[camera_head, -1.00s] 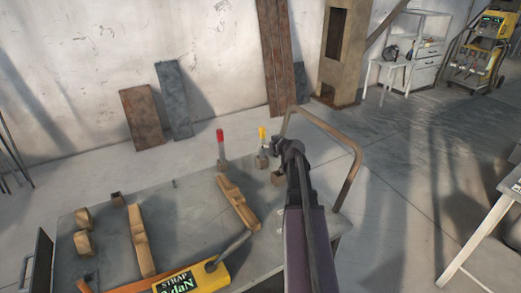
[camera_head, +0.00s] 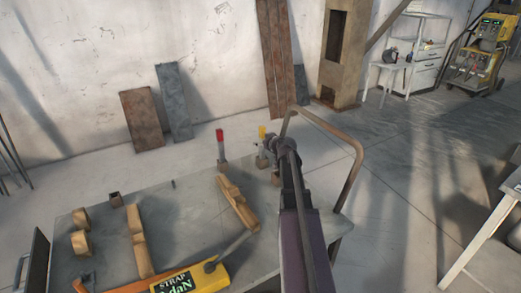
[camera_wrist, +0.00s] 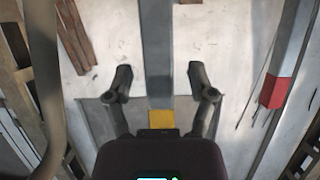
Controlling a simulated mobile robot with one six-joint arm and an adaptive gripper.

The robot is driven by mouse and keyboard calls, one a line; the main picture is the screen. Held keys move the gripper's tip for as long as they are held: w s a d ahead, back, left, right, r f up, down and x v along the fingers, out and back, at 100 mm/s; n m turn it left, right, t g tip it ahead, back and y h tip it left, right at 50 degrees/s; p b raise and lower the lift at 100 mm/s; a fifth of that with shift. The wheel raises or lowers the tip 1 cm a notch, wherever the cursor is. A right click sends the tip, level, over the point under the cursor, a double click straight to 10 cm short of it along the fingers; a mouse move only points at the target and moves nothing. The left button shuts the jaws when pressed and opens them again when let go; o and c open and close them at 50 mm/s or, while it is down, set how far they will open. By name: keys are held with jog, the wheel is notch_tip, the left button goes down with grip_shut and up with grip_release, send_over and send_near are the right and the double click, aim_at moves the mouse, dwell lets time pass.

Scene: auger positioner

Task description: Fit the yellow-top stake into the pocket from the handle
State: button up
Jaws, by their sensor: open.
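The yellow-top stake (camera_head: 262,132) stands upright in a small block near the far right of the cart top. In the wrist view its yellow part (camera_wrist: 162,118) shows low in the middle, between my fingers. My gripper (camera_head: 264,147) is at the stake in the head view and covers part of it. In the wrist view my gripper (camera_wrist: 156,82) is open, with a finger on each side of the stake and visible gaps. A small block (camera_head: 275,177) sits near the bent tube handle (camera_head: 357,152), partly behind my arm. Another small block (camera_head: 116,199) is at the left.
A red-top stake (camera_head: 220,143) stands to the left of the yellow one; it also shows at right in the wrist view (camera_wrist: 273,92). The bent handle rises right of my arm.

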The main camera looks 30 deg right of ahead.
aim_at(263, 127)
grip_shut()
jog(key=shift+r, duration=0.2)
dwell(0.5)
notch_tip(263, 127, up, 10)
jog(key=p, duration=1)
jog(key=shift+f, duration=0.2)
dwell(0.8)
